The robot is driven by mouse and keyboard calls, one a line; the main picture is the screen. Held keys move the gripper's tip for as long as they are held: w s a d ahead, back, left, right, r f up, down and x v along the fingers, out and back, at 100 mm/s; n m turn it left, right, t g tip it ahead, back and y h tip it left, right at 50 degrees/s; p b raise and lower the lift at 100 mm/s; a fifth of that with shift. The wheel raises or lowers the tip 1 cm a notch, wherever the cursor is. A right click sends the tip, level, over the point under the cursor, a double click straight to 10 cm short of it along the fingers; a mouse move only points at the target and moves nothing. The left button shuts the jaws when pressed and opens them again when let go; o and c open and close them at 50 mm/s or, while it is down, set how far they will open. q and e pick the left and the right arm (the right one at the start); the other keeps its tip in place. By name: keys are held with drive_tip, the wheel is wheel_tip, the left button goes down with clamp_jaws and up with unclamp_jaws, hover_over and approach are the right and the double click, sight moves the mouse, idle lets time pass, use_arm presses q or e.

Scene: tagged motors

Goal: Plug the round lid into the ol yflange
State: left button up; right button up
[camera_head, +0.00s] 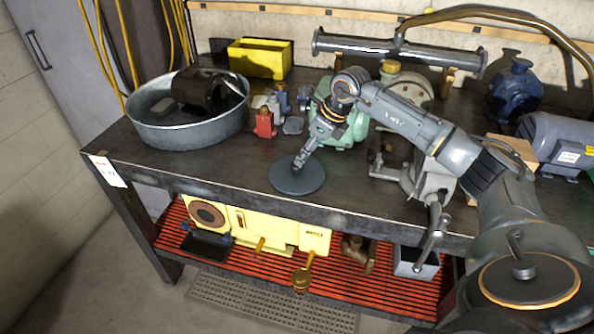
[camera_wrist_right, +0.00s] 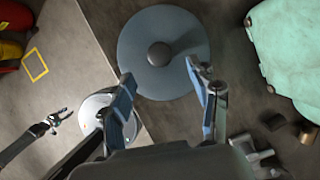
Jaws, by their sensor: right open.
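The round lid (camera_head: 312,178) is a flat grey-blue disc lying on the dark table near its front edge. In the right wrist view the lid (camera_wrist_right: 145,30) shows a dark central knob (camera_wrist_right: 160,54). My right gripper (camera_head: 297,169) points down over the lid; in the wrist view its open fingers (camera_wrist_right: 166,76) overlap the near part of the disc, with the knob ahead, between their lines. I cannot tell whether they touch it. A small dark gripper (camera_wrist_right: 61,118), seemingly my left, shows at lower left in the wrist view. I cannot tell for certain which part is the oily flange.
A green pump housing (camera_head: 346,128) stands behind the lid, with a grey vise (camera_head: 425,178) to its right. A metal tub (camera_head: 180,134) and small red and blue parts stand left. A yellow machine with a brown round face (camera_head: 208,215) is on the lower shelf.

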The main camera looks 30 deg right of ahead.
sight(297, 169)
drive_tip(key=shift+f, duration=0.1)
drive_tip(key=shift+w+a+f+p, duration=0.15)
drive_tip(key=shift+f+p, duration=0.1)
drive_tip(key=shift+p, duration=0.1)
drive_tip(key=p+x, duration=0.1)
drive_tip(key=x, duration=0.2)
drive_tip(key=shift+w+a+f, duration=0.15)
drive_tip(key=shift+w+f, duration=0.3)
drive_tip(key=shift+f, duration=0.2)
use_arm(q)
drive_tip(key=shift+s+a+r, duration=0.1)
drive_tip(key=shift+s+r, duration=0.2)
drive_tip(key=shift+r, duration=0.2)
drive_tip(key=shift+s+a+r, duration=0.1)
drive_tip(key=shift+s+r, duration=0.2)
drive_tip(key=shift+r, duration=0.2)
use_arm(e)
drive_tip(key=c, duration=1.2)
